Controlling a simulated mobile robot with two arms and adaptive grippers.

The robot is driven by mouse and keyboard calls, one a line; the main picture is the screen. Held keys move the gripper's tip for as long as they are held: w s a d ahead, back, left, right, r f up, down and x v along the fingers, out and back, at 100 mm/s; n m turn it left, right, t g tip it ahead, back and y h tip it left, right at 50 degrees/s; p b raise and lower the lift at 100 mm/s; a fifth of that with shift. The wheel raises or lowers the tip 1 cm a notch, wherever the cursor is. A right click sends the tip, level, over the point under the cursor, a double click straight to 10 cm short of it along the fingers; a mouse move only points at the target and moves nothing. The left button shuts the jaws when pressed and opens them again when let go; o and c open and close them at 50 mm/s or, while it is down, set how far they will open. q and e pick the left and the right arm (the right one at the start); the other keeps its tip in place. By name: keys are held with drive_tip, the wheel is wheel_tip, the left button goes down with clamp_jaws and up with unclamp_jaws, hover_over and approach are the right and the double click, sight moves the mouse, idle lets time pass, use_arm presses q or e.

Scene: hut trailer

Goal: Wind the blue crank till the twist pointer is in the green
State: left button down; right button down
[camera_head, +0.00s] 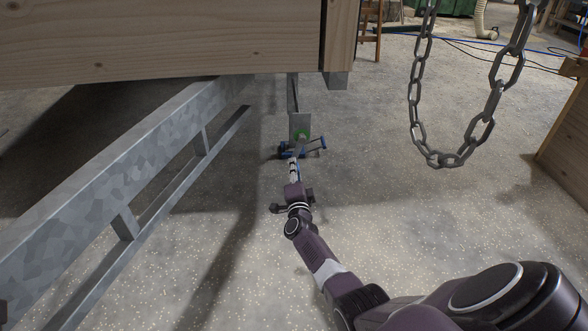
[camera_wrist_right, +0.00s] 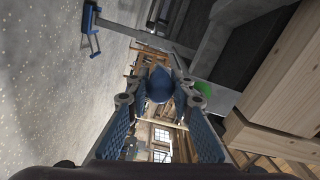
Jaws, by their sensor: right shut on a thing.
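The blue crank (camera_head: 316,144) is low under the trailer, at the far end of the metal frame. My right arm reaches forward to it, and my right gripper (camera_head: 293,169) is at the crank. In the right wrist view the blue grip of the crank (camera_wrist_right: 159,85) sits between the two fingertips of my right gripper (camera_wrist_right: 155,99), which is shut on it. A green patch (camera_head: 301,133) shows just above the crank; a green piece also shows in the wrist view (camera_wrist_right: 204,90). The twist pointer is too small to make out. My left gripper is not in view.
The wooden trailer body (camera_head: 170,45) overhangs the galvanised frame (camera_head: 110,165) on the left. A heavy chain (camera_head: 418,125) hangs at the right. The speckled floor right of my arm is clear.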

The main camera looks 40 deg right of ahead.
drive_tip(key=shift+f, duration=0.15)
drive_tip(key=c, duration=1.8)
unclamp_jaws()
drive_tip(key=shift+o, duration=0.6)
drive_tip(key=v, duration=1.2)
